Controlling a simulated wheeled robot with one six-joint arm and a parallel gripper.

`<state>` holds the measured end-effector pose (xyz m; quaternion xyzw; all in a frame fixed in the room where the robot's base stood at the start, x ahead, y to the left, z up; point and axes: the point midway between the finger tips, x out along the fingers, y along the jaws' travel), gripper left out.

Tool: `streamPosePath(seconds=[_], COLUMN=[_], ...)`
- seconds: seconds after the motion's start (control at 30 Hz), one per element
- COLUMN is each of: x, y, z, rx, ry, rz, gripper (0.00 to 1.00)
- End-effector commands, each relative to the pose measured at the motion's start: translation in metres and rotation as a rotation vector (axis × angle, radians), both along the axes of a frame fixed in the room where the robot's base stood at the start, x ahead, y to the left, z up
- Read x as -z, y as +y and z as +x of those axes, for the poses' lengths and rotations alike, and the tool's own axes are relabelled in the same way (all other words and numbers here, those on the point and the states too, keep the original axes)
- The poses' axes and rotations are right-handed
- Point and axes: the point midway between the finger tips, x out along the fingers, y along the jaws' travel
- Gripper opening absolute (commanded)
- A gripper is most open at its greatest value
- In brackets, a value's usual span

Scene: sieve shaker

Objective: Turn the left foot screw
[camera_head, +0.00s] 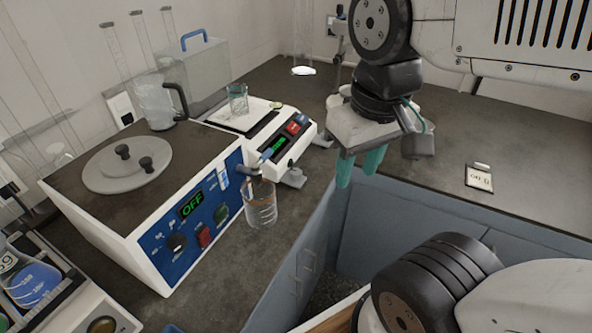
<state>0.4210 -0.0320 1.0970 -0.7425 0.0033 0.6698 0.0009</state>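A white balance (256,130) with a red button and a green display stands on the bench, a glass beaker on its top. Grey foot parts show at its front: one (293,178) at the lower left and one (324,139) at the right. The left one is partly in view; its screw detail is too small to tell. My gripper (358,176) hangs to the right of the balance, with teal fingertips pointing down. The fingertips are apart, with nothing seen between them. The gripper is clear of both feet.
A white and blue bath (150,215) reading OFF stands left of the balance, with a glass beaker (261,205) under its spout. A flask device (65,290) is at lower left. A small card-like device (479,178) lies on the clear bench at right.

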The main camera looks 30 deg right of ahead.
Motion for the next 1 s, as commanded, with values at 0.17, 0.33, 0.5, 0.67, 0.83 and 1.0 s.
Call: streamPosePath(seconds=[0.17,0.33,0.5,0.67,0.83,1.0], x=[0.015,0.030,0.049,0.073,0.105,0.140], y=[-0.003,-0.008,-0.013,-0.020,-0.028,-0.037], z=[0.013,0.043,0.081,0.120,0.163,0.208], rx=[0.017,0.023,-0.007,-0.055,-0.127,-0.222], ry=[0.098,0.184,0.235,0.264,0.275,0.253], rz=[0.002,0.008,0.018,0.030,0.042,0.049], gripper=[0.52,0.52,0.52,0.52,0.52,0.52])
